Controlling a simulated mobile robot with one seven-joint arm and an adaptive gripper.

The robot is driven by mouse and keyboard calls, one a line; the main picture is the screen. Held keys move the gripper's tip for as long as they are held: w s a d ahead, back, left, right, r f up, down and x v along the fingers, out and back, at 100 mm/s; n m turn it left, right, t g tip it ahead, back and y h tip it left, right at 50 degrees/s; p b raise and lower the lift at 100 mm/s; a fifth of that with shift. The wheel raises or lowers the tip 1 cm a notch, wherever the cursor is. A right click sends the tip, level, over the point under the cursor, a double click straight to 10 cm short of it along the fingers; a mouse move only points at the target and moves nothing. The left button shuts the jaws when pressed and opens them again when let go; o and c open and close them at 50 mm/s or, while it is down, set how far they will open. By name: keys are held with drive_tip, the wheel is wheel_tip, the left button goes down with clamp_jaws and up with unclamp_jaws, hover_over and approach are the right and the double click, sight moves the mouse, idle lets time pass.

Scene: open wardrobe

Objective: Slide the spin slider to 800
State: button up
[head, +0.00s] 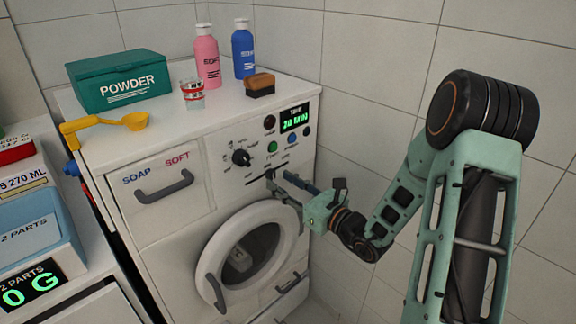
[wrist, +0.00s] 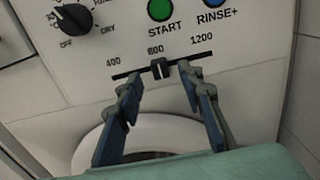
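The spin slider is a short dark knob (wrist: 160,68) on a thin black track (wrist: 203,57) in the wrist view. The knob sits near the middle of the track, below the 800 mark (wrist: 156,50), with 400 at left and 1200 at right. My gripper (wrist: 160,76) is open, with one finger to each side of the knob. A gap shows between the knob and each finger. In the head view my gripper (head: 279,180) is at the washing machine's front panel (head: 215,157), with its fingertips partly covering the slider area.
Above the slider are the green START button (wrist: 160,10), a blue RINSE+ button (wrist: 213,2) and a black dial (wrist: 74,18). The round door (head: 210,262) is below. Bottles, a powder box (head: 118,78) and a brush (head: 260,85) stand on top. A tiled wall is at right.

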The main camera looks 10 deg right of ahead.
drive_tip(key=shift+v, duration=2.15)
